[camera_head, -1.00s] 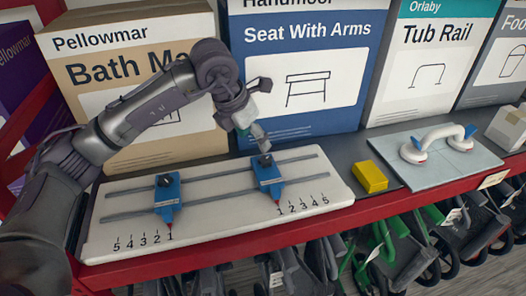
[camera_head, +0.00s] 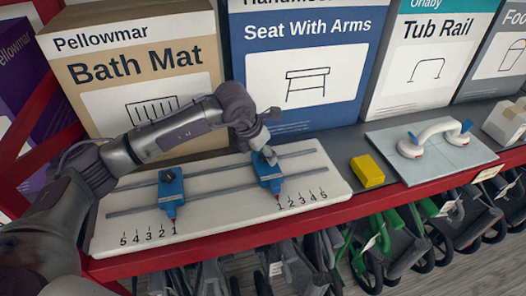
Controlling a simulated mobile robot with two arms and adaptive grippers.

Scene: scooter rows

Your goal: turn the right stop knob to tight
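The right stop (camera_head: 268,178) is a blue block on the two grey rails of a white board (camera_head: 240,218), its red pointer near the 1 of the right scale. Its dark knob (camera_head: 269,156) is on top, partly hidden by my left gripper (camera_head: 266,150). The gripper's fingertips are down at the knob; whether they are closed around it I cannot tell. The left stop (camera_head: 171,192) is a similar blue block with a dark knob (camera_head: 166,176), its pointer near the 1 of the left scale. My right gripper is not in view.
A yellow block (camera_head: 367,171) and a pale panel with a white grab handle (camera_head: 434,138) lie right of the board. Boxes, including Bath Mat (camera_head: 140,60) and Seat With Arms (camera_head: 300,70), stand close behind. The red shelf edge (camera_head: 220,243) runs along the front, with scooters below.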

